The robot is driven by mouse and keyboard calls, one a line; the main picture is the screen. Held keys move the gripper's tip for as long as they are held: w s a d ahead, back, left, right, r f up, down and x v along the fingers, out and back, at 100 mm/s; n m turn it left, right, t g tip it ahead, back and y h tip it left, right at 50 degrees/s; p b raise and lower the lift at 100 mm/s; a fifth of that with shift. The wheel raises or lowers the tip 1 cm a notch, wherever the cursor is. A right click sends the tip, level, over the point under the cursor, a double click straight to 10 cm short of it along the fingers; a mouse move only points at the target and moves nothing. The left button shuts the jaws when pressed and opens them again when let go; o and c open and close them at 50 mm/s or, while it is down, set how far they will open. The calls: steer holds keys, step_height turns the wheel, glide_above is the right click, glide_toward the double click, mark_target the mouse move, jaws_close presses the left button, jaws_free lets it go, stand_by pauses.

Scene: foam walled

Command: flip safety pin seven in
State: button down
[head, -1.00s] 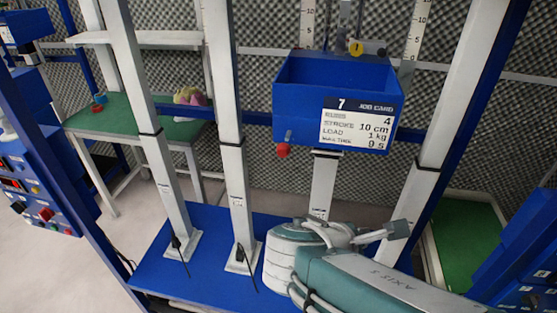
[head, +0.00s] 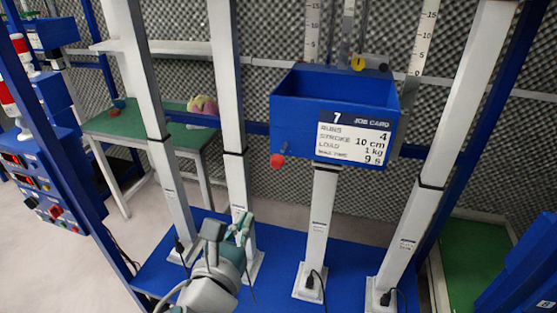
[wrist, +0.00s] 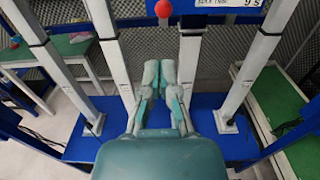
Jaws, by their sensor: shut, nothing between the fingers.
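The blue box with the job card numbered 7 (head: 360,139) sits on a white column in the head view. A red knob (head: 277,161), which looks like the safety pin, sticks out at the box's lower left front. The red knob also shows at the top middle of the wrist view (wrist: 163,8). My gripper (head: 228,230) is below and to the left of the knob in the head view, apart from it. In the wrist view my gripper (wrist: 159,70) points up toward the knob, its fingers close together with nothing held.
White columns (head: 232,120) stand left and right of the box on a blue base (head: 270,265). Black cables run at their feet. A green table (head: 125,122) stands at the back left. Blue control boxes (head: 45,190) stand at the left edge. Grey foam lines the wall.

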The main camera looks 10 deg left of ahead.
mark_target(274, 165)
steer(key=w, duration=0.4)
steer(key=w+d, duration=0.1)
steer(key=w, duration=0.9)
steer(key=shift+d, duration=0.15)
steer(key=w, duration=0.3)
steer(key=shift+w+d, duration=0.2)
steer(key=shift+w, duration=0.05)
steer(key=shift+r, duration=0.1)
steer(key=shift+s, duration=0.1)
